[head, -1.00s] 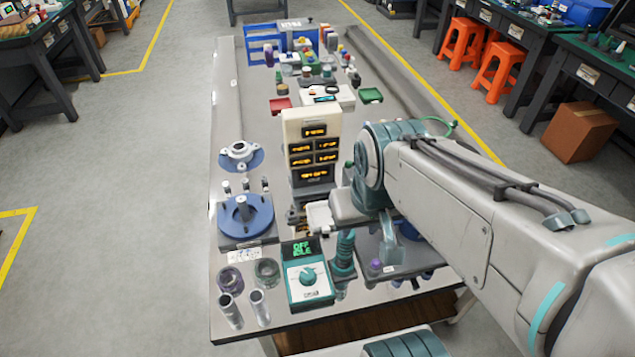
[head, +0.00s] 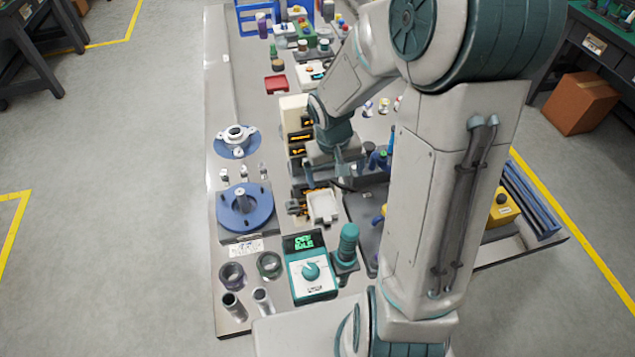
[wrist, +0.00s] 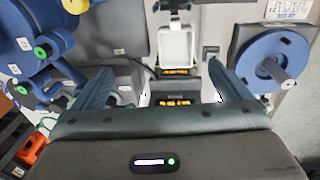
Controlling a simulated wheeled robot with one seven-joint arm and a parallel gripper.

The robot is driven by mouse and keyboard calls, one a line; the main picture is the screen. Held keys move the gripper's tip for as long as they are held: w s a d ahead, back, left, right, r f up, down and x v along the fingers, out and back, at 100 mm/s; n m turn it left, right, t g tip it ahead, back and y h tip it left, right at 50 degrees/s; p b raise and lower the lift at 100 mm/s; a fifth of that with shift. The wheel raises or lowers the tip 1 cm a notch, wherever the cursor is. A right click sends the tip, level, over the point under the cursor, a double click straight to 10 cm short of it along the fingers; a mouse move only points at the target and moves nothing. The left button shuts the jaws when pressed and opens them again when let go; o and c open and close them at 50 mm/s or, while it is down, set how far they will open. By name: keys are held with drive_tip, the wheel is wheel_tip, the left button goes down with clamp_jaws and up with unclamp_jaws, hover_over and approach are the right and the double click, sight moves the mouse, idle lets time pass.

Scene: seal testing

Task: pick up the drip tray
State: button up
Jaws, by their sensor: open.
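The drip tray, which I take to be the small white rectangular tray (head: 324,207), lies near the foot of the display tower in the head view. In the wrist view the white tray (wrist: 179,48) shows at the top centre, beyond my fingers. My gripper (head: 332,174) is behind the tray in the head view, beside the tower, and apart from the tray. In the wrist view my gripper (wrist: 160,82) has its two fingers wide apart with nothing held between them. My arm hides part of the bench to the right.
The cream tower with orange displays (head: 294,108) stands close to my gripper. A blue round fixture (head: 243,212) is left of the tray. A teal control box (head: 309,270) and a teal handle (head: 347,245) stand in front. Several cups and tubes stand front left.

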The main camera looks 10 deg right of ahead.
wheel_tip(320, 180, down, 4)
drive_tip(key=w+f+y, duration=0.1)
drive_tip(key=w, duration=0.1)
hover_over(326, 211)
drive_tip(key=s, duration=0.2)
drive_tip(key=f, duration=0.9)
drive_tip(key=shift+w+a, duration=0.25)
drive_tip(key=shift+s+f+p, duration=0.2)
drive_tip(key=shift+f+p, duration=0.15)
drive_tip(key=shift+f, duration=2.25)
drive_tip(key=c, duration=1.1)
